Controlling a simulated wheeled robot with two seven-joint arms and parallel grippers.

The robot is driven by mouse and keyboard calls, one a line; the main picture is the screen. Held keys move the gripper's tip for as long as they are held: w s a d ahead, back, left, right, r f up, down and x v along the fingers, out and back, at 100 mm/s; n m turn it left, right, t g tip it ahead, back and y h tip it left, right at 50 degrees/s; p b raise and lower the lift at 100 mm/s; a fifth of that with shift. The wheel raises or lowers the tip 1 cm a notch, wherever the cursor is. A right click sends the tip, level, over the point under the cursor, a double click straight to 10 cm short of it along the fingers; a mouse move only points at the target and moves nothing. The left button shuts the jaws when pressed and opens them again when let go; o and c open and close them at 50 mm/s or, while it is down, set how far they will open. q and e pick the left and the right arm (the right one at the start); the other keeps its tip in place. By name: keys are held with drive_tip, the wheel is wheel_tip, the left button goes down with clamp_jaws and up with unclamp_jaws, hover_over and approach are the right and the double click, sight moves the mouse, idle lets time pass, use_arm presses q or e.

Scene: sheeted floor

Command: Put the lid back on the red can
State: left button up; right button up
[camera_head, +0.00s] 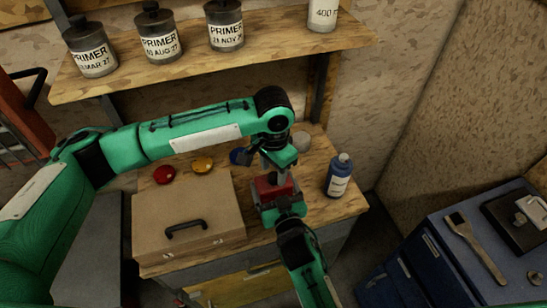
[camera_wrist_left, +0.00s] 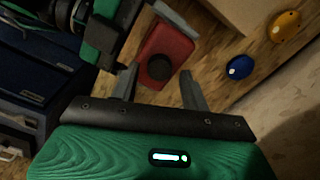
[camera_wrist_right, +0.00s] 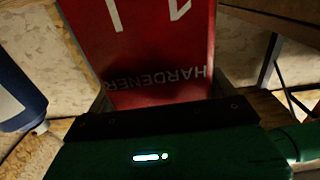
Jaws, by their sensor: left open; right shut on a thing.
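The red can (camera_head: 273,188) stands on the wooden bench; its side, lettered HARDENER, fills the right wrist view (camera_wrist_right: 150,40). My right gripper (camera_head: 281,205) is shut on the can from the front. A dark round piece (camera_wrist_left: 159,67) sits at the middle of the can's top; I cannot tell whether it is a cap or an opening. My left gripper (camera_wrist_left: 158,82) is open and empty, just above the can, fingertips on either side of the dark piece in view. A red round lid-like piece (camera_head: 164,174) lies at the bench's left.
A yellow round piece (camera_head: 203,165) and a blue one (camera_head: 239,156) lie behind the brown case (camera_head: 186,215). A blue bottle (camera_head: 339,176) stands right of the can. A shelf (camera_head: 270,48) with primer tins overhangs the back. A blue cabinet (camera_head: 455,250) stands at right.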

use_arm(q)
drive_tip(key=shift+f, duration=0.8)
drive_tip(key=shift+c, duration=0.5)
clamp_jaws()
drive_tip(key=shift+o, duration=1.2)
unclamp_jaws()
wheel_tip(320, 180, up, 12)
